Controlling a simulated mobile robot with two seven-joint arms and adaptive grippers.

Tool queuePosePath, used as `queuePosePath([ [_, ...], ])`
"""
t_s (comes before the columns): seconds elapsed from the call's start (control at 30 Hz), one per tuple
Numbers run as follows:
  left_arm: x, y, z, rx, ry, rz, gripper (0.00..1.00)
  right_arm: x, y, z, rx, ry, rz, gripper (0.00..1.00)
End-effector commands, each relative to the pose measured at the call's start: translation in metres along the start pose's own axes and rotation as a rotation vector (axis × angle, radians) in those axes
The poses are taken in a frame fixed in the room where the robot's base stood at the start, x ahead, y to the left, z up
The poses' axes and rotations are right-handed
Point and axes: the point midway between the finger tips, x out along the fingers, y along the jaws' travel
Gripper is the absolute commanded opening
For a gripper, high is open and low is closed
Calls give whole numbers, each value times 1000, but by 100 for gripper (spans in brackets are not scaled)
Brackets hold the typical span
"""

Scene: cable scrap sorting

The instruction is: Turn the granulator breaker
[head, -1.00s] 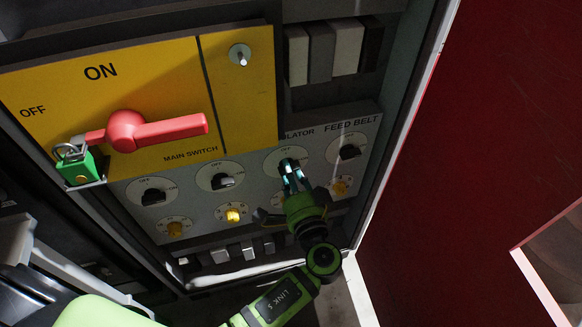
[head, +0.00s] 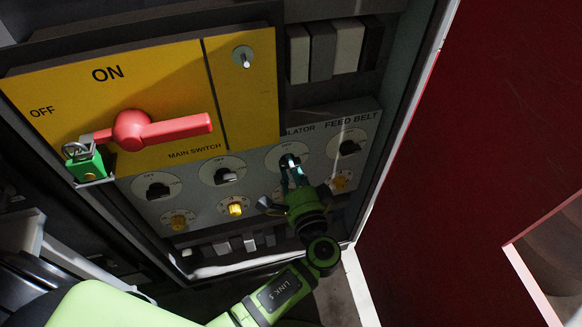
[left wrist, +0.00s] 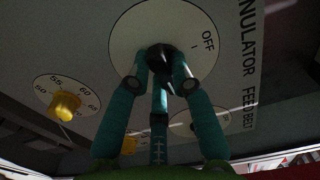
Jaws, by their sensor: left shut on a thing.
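The granulator breaker is a round white dial with a black knob (head: 288,161), under a partly covered label ending in "ULATOR". In the left wrist view the black knob (left wrist: 160,57) sits mid-dial, with "OFF" and "I" marked beside it. My left gripper (head: 293,175) reaches up to this knob from below. Its teal fingers (left wrist: 160,83) are shut around the knob in the wrist view. The fingers hide part of the knob, so its exact pointing direction is unclear. My right gripper is in neither view.
The feed belt knob (head: 349,147) is just right of the granulator dial. Two more black knobs are to the left, with yellow knobs (head: 235,209) below. The red main switch handle (head: 160,131) has a green padlock (head: 90,166). A red panel (head: 480,130) stands at right.

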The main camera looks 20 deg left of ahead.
Motion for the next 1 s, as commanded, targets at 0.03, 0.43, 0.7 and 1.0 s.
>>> queuePosePath([
  [0.03,1,-2,0,2,0,-5,0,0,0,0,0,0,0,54],
  [0.43,0,-1,0,0,0,-2,47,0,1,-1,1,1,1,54],
  [0.7,-32,0,0,0,1,2,47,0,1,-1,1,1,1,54],
  [1.0,-94,0,0,1,1,0,47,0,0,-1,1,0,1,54],
])
